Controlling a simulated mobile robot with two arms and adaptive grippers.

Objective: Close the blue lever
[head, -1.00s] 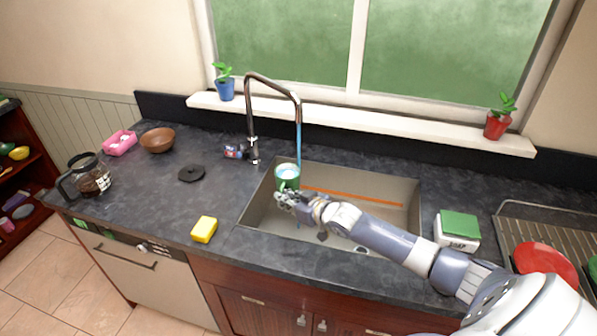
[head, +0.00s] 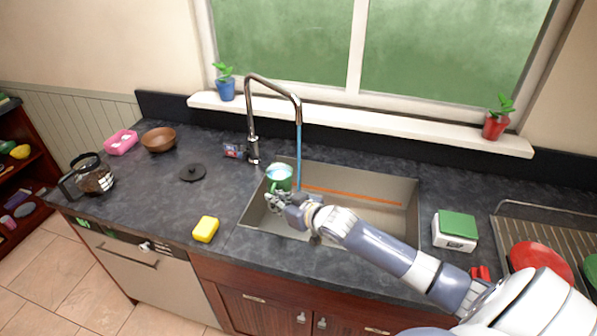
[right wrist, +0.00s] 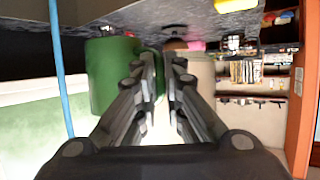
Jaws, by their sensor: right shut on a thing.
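A metal faucet (head: 251,128) stands behind the sink (head: 352,170). A blue stream of water (head: 298,150) falls from its spout. A small blue-and-red piece (head: 234,151) is at the left of the faucet base; it is too small to tell whether it is the blue lever or how it is set. My right gripper (head: 277,203) is shut on a green mug (head: 279,178), over the left part of the sink, just left of the stream. The mug also shows in the right wrist view (right wrist: 112,75), beside my right fingers (right wrist: 160,72). My left gripper is out of view.
A black lid (head: 193,173), a yellow sponge (head: 205,229) and a brown bowl (head: 158,140) lie on the counter left of the sink. A coffee pot (head: 92,176) is farther left. A green-topped box (head: 456,229) stands right of the sink. Counter around the lid is clear.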

